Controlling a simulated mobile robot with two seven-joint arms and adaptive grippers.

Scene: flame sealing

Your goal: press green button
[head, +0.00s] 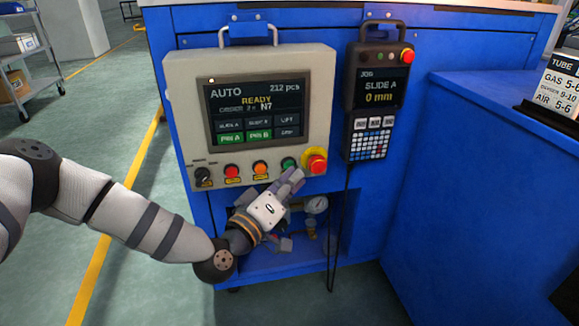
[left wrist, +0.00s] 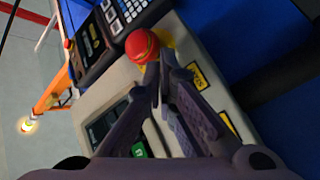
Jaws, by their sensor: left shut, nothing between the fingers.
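The green button (head: 288,163) sits on the lower edge of a beige control panel (head: 186,100), between an orange button and a large red emergency stop. My left gripper (head: 296,174) is shut and empty, its fingertips just below and right of the green button, close to the panel. Whether the fingertips touch the panel cannot be told. In the left wrist view the closed fingers (left wrist: 167,65) point at the panel beside the red emergency stop (left wrist: 142,46). I cannot make out the green button in that view; the fingers cover part of the panel. My right gripper is not in view.
A red button (head: 232,171) and an orange button (head: 260,168) lie left of the green one. The emergency stop (head: 315,161) is very close to my fingertips. A black pendant (head: 376,90) hangs at right. A gauge (head: 316,205) sits in the recess below.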

